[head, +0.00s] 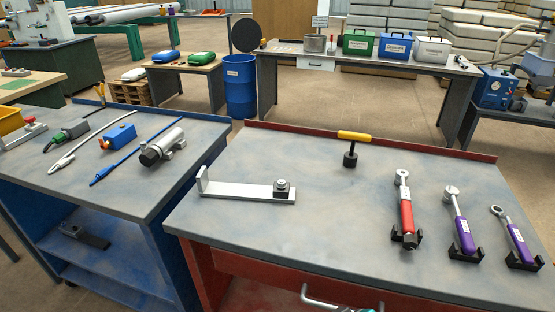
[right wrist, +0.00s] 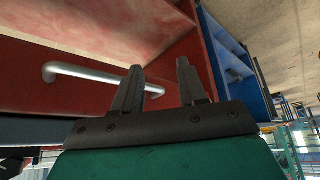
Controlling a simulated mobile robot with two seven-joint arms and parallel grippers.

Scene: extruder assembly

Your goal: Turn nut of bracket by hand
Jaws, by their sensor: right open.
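A grey metal bracket (head: 235,190) lies on the grey top of the red workbench (head: 330,227), toward its left side, with an upright plate at its left end. A small dark nut (head: 281,186) with a block-like base sits on the bracket's right end. My right gripper (right wrist: 157,72) is open and empty in the right wrist view, in front of the red bench front, below the top and well away from the nut. A little of my right arm shows at the bottom edge of the head view. My left gripper is not in view.
A yellow-handled tool (head: 353,136) stands behind the bracket. A red-handled wrench (head: 406,215) and two purple-handled wrenches (head: 464,232) (head: 518,242) rest in black holders at right. A silver drawer handle (right wrist: 95,74) is near my right gripper. The bench middle is clear.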

